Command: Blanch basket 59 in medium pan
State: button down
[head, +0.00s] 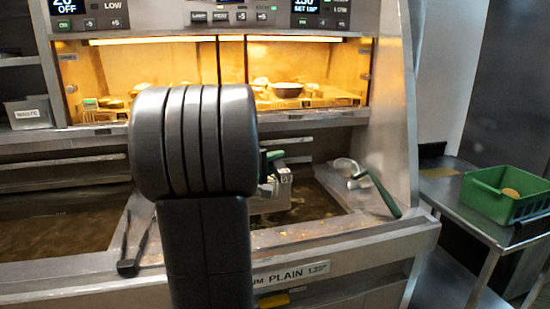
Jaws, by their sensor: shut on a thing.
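My arm fills the middle of the head view and hides most of my gripper (265,168). A small dark part of it shows at the arm's right edge, beside a short green handle piece (274,155). My gripper is shut on what looks like a basket (282,180), a grey metal thing with dark marks too small to read. The basket is over or partly in the pan of brownish liquid (318,206); its depth is hidden.
A metal utensil with a green handle (385,194) leans at the pan's right edge. Dark tongs (130,262) lie on the front ledge. A lit shelf holds a bowl (287,90). A green crate (490,205) stands on the right side table.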

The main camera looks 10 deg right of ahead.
jog(key=shift+f+b, duration=9.15)
jog(key=shift+b, duration=1.65)
